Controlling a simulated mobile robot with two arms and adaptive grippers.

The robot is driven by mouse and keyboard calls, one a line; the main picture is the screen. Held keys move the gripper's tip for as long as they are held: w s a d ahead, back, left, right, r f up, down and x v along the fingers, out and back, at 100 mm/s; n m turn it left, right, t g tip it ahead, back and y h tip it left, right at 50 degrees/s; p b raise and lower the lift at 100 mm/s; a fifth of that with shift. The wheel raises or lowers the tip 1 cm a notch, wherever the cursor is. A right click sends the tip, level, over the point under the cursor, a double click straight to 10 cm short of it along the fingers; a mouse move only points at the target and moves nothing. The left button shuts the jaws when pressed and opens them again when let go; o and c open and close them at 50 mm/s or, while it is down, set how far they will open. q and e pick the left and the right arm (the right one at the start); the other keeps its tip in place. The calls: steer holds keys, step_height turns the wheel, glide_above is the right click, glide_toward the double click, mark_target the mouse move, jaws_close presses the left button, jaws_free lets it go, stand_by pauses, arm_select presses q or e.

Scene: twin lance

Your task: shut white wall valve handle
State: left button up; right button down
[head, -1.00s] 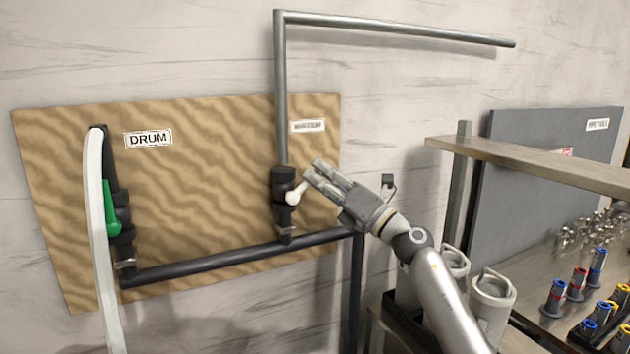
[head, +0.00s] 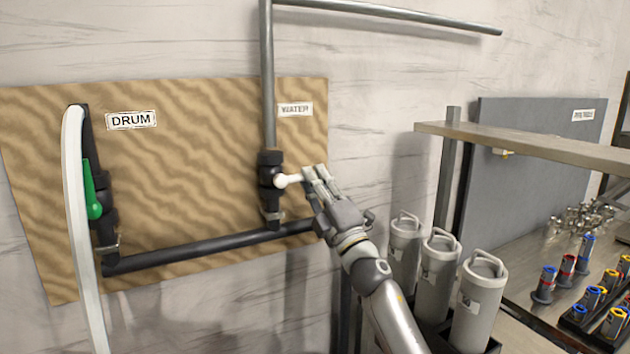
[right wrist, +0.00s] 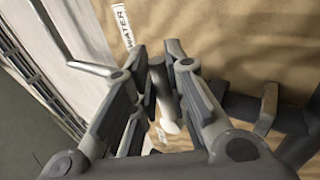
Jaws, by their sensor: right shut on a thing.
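The white valve handle (head: 287,180) sits on a black valve body (head: 270,176) on the pipe beside the WATER label (head: 296,110). It points right, roughly level, toward my right gripper. My right gripper (head: 315,180) is shut on the handle's outer end, its fingers hiding that end in the head view. In the right wrist view the white handle (right wrist: 168,118) lies between the two fingers (right wrist: 165,90). My left gripper is not in view.
A green handle (head: 91,190) and a white hose (head: 80,230) are at the DRUM label (head: 131,120) on the left. Grey canisters (head: 440,265) stand right of my arm. A shelf (head: 540,148) and small coloured fittings (head: 590,290) are farther right.

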steer(key=shift+f+m, duration=0.2)
steer(key=shift+m, duration=0.1)
steer(key=c, duration=1.4)
jaws_free()
steer(key=shift+c, duration=0.2)
steer(key=v, duration=1.2)
steer(key=shift+f, duration=0.1)
